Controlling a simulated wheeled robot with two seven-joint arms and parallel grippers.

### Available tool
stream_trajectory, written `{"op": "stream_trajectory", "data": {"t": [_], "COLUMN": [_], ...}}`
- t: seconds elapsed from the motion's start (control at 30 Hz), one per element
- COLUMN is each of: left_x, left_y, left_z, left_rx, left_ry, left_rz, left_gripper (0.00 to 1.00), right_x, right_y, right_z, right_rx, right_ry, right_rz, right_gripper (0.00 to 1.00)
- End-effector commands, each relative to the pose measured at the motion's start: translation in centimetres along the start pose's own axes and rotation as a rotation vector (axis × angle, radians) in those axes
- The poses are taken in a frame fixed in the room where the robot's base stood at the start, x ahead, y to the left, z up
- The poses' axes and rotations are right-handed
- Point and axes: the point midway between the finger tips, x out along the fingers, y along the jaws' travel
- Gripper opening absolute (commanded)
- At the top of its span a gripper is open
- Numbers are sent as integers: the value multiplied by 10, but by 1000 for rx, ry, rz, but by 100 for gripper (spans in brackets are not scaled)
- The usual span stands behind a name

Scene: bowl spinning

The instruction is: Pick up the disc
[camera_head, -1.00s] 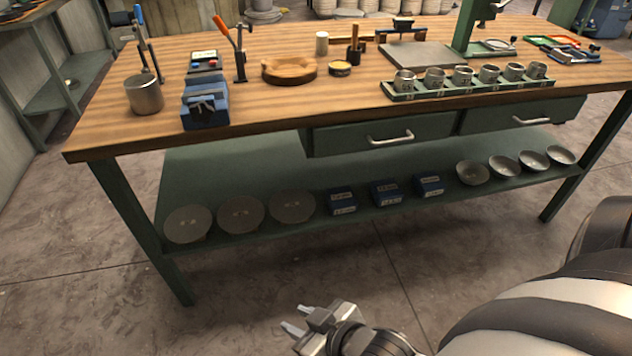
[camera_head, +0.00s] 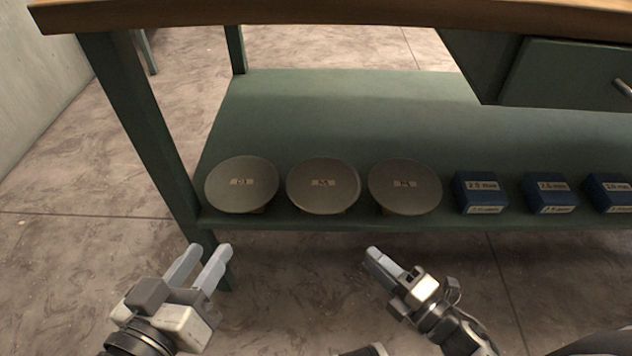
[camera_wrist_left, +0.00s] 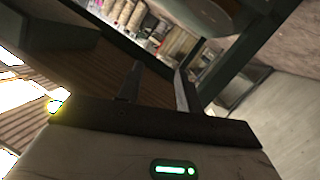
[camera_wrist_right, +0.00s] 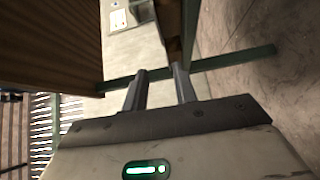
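Three round grey metal discs with small labels sit side by side near the front edge of the green lower shelf in the head view: a left disc (camera_head: 241,196), a middle disc (camera_head: 323,198) and a right disc (camera_head: 405,199). My left gripper (camera_head: 205,258) is open and empty, in front of and below the left disc, touching nothing. It also shows in the left wrist view (camera_wrist_left: 155,92). My right gripper (camera_head: 372,255) is in front of and below the right disc. In the right wrist view its fingers (camera_wrist_right: 160,88) stand apart with nothing between them.
The green shelf (camera_head: 320,110) has clear room behind the discs. Several blue labelled boxes, one here (camera_head: 482,192), stand right of them. The wooden tabletop (camera_head: 300,17) overhangs the shelf. A green table leg (camera_head: 135,125) stands left of the discs, and a drawer (camera_head: 570,85) hangs at upper right.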

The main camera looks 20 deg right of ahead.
Motion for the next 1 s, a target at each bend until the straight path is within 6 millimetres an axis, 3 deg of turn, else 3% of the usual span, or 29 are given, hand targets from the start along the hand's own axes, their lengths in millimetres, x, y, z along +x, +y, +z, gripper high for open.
{"op": "stream_trajectory", "data": {"t": [0.17, 0.5, 0.77, 1.0], "left_x": [1, 2, 2, 4], "left_y": [2, 5, 6, 7], "left_z": [1, -2, -3, 1], "left_rx": [-16, -63, -81, -125], "left_ry": [15, 49, 59, 75], "left_rz": [15, 44, 55, 79], "left_gripper": [36, 36, 36, 36], "right_x": [19, 89, 110, 144], "right_y": [-4, -4, -4, -6], "right_z": [-2, -2, -2, 0], "right_rx": [-25, -21, -20, -20], "right_ry": [17, 14, 14, 13], "right_rz": [9, 7, 5, 7], "right_gripper": [28, 28, 28, 28]}}
